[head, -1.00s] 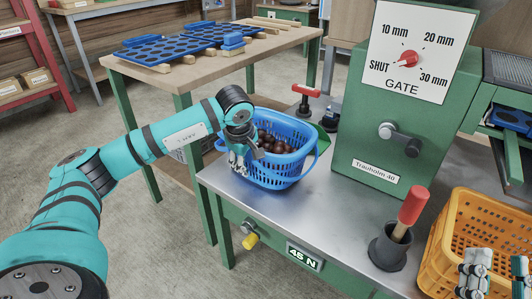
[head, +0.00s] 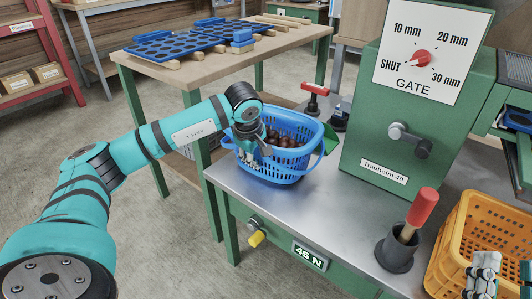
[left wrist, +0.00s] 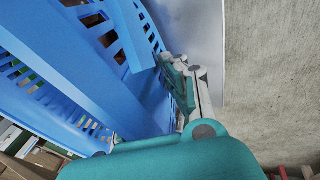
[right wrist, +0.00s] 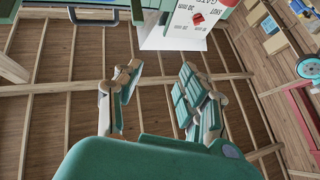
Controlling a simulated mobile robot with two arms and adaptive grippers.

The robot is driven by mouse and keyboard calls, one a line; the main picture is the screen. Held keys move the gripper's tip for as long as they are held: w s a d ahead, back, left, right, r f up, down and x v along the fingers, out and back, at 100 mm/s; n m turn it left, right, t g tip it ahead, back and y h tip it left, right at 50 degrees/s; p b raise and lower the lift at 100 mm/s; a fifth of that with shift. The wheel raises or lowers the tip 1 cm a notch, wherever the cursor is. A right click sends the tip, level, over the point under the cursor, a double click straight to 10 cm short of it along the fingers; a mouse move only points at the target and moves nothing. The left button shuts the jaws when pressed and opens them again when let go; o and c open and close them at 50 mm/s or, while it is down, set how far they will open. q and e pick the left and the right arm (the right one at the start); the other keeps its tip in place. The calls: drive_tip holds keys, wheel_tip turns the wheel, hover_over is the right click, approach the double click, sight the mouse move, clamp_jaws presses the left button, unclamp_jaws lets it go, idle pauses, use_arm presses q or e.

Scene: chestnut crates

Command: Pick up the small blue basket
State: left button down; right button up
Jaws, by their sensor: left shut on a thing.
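The small blue basket (head: 290,168) stands at the left end of the metal bench in the head view, upright, with brown chestnuts (head: 287,142) in it. My left gripper (head: 251,152) is shut on the basket's near-left side, at the rim or handle. In the left wrist view the basket's slotted wall (left wrist: 90,75) fills the left side, with a finger (left wrist: 185,85) against it. Exactly what lies between the fingers is hidden. My right gripper (right wrist: 155,92) is open and empty in the right wrist view; it also shows at the head view's lower right (head: 484,274).
The metal bench (head: 285,215) carries a green gate machine (head: 370,145), a dark cup (head: 395,252) with a red-handled tool, a red clamp (head: 317,92) and an orange crate (head: 455,240). A wooden table (head: 175,75) with blue trays stands behind.

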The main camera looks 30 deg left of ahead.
use_arm(q)
drive_tip(key=shift+w+r, duration=0.1)
drive_tip(key=shift+r, duration=0.45)
wheel_tip(320, 180, up, 4)
drive_tip(key=shift+r+p, duration=0.25)
drive_tip(key=shift+p, duration=0.7)
wheel_tip(320, 180, up, 4)
drive_tip(key=shift+d+r+p, duration=0.1)
drive_tip(key=shift+p, duration=0.5)
use_arm(e)
drive_tip(key=f+g+h, duration=0.1)
drive_tip(key=f+g, duration=0.1)
drive_tip(key=f, duration=0.2)
drive_tip(key=w+d+f+g+h, duration=0.1)
drive_tip(key=f+g, duration=0.2)
drive_tip(key=f, duration=0.1)
drive_tip(key=w+f+g, duration=0.1)
drive_tip(key=f+g, duration=0.1)
drive_tip(key=f, duration=0.1)
drive_tip(key=shift+d+f+g+h, duration=0.15)
drive_tip(key=shift+f+g+h, duration=0.25)
use_arm(q)
drive_tip(key=shift+r, duration=0.25)
use_arm(e)
drive_tip(key=shift+d+f+g, duration=0.1)
drive_tip(key=shift+f+g, duration=0.2)
drive_tip(key=shift+f, duration=0.2)
